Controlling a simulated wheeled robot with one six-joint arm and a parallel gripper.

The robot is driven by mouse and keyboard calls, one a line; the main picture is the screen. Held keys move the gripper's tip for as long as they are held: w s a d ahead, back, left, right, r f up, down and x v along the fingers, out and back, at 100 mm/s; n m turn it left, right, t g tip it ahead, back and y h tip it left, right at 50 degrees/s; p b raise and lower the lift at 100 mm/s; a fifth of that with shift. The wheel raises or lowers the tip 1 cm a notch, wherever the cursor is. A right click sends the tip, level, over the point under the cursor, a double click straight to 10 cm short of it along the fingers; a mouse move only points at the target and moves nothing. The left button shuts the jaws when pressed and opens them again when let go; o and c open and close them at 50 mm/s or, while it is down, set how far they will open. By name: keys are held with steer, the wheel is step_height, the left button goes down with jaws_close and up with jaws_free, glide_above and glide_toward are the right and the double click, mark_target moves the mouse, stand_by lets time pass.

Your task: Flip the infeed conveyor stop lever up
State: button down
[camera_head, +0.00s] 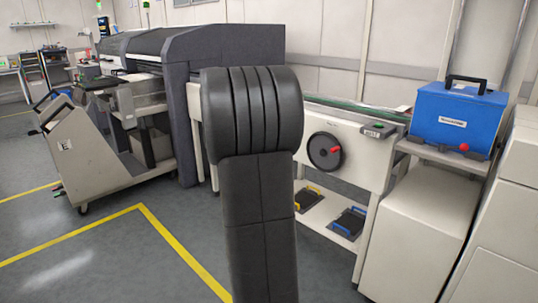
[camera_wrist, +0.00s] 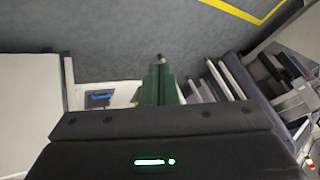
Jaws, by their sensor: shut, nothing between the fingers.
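The infeed conveyor (camera_head: 365,150) is a pale frame with a thin green belt strip, right of my arm in the head view. A small dark grey fitting (camera_head: 378,130) sits at its right end. I cannot tell whether this is the stop lever or which way a lever points. My gripper (camera_wrist: 159,66) shows in the wrist view as two green fingers pressed together, shut and empty, above the floor. A small dark bit shows at their tips. My arm hides the gripper in the head view.
A blue case (camera_head: 459,119) stands on a shelf at right, with a red knob (camera_head: 464,147) nearby. Trays with yellow and blue handles lie on the conveyor's low shelf (camera_head: 322,215). A feeder trolley (camera_head: 90,160) stands at left. The floor (camera_head: 110,265) at front left is clear.

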steer(key=w+a+r+m+t+h+p, duration=0.2)
steer(key=w+a+r+m+t+p, duration=0.1)
steer(key=m, duration=0.6)
steer(key=w+a+r+m+t+h+p, duration=0.1)
steer(key=w+a+r+m+t+p, duration=0.2)
steer(key=w+a+m+t+p, duration=0.2)
steer(key=shift+a+m+t+h+p, duration=0.4)
steer(key=shift+a+m+t+p, duration=0.3)
steer(key=shift+a+m+t, duration=1.2)
steer(key=shift+d+r+t, duration=0.1)
steer(key=shift+d+t, duration=0.2)
steer(key=shift+t, duration=0.2)
